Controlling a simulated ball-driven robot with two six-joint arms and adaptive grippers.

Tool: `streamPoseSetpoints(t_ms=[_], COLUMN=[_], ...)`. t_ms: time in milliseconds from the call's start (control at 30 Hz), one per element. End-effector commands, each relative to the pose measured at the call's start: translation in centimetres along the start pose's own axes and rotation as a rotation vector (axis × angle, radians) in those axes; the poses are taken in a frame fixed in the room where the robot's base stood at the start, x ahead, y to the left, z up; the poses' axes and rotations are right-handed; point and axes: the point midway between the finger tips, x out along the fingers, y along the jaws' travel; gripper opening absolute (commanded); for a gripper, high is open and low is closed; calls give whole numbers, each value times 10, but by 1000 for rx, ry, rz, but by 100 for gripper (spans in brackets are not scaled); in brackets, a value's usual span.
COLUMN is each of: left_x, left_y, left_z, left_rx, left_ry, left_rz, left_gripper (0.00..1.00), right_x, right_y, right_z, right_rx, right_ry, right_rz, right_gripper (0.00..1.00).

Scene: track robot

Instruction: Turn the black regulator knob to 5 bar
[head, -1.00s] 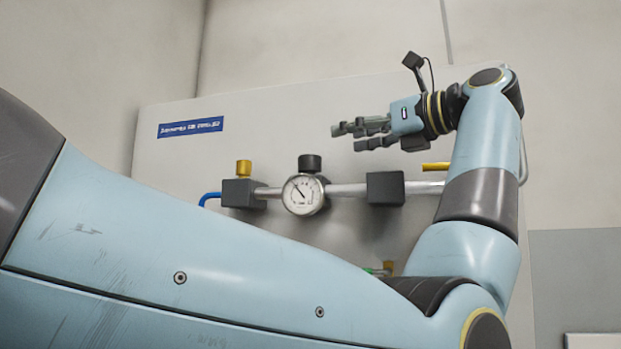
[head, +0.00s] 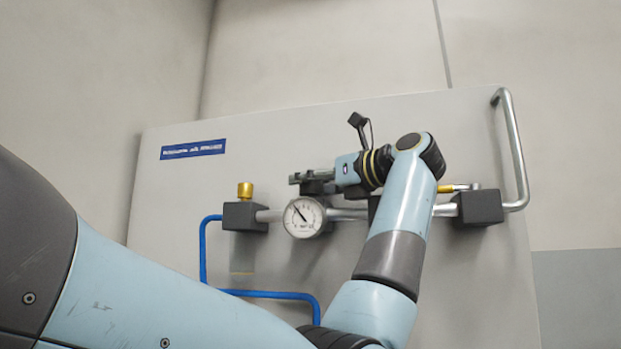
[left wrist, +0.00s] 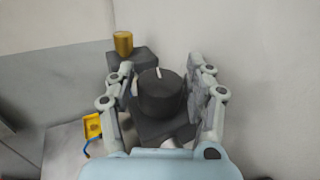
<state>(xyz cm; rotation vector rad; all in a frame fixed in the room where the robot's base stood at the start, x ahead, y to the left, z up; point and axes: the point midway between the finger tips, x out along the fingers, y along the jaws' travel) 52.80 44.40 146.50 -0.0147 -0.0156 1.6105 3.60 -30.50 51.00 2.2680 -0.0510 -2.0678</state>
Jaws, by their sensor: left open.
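The black regulator knob (left wrist: 160,92) shows in the left wrist view, with a white mark on its top. It sits between the two open fingers of my left gripper (left wrist: 172,90), and a narrow gap seems to show at each side. In the head view my left gripper (head: 312,182) is over the knob, which it mostly hides. The round white gauge (head: 304,217) is just below, with its needle pointing to the upper left; its numbers are too small to read. My right gripper is not in view.
A brass fitting (head: 245,190) stands on a black block (head: 243,217) left of the gauge. A yellow lever (head: 452,188) and a metal handle (head: 512,145) are at the right of the grey panel (head: 270,120). A blue hose (head: 203,250) runs below.

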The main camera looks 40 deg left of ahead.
Motion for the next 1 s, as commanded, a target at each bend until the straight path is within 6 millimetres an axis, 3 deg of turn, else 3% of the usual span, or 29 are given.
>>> streamPoseSetpoints(t_ms=[300, 633, 1000], left_x=[3, 3, 2], left_y=[0, 0, 0], left_z=[-1, 0, -1], left_rx=[0, 0, 1], left_ry=[1, 1, 1], left_rz=[-1, -1, -2], left_gripper=[52, 9, 5], right_x=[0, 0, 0], right_y=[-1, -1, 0], right_z=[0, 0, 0], right_rx=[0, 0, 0], right_ry=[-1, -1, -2], right_rz=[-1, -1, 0], right_gripper=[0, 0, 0])
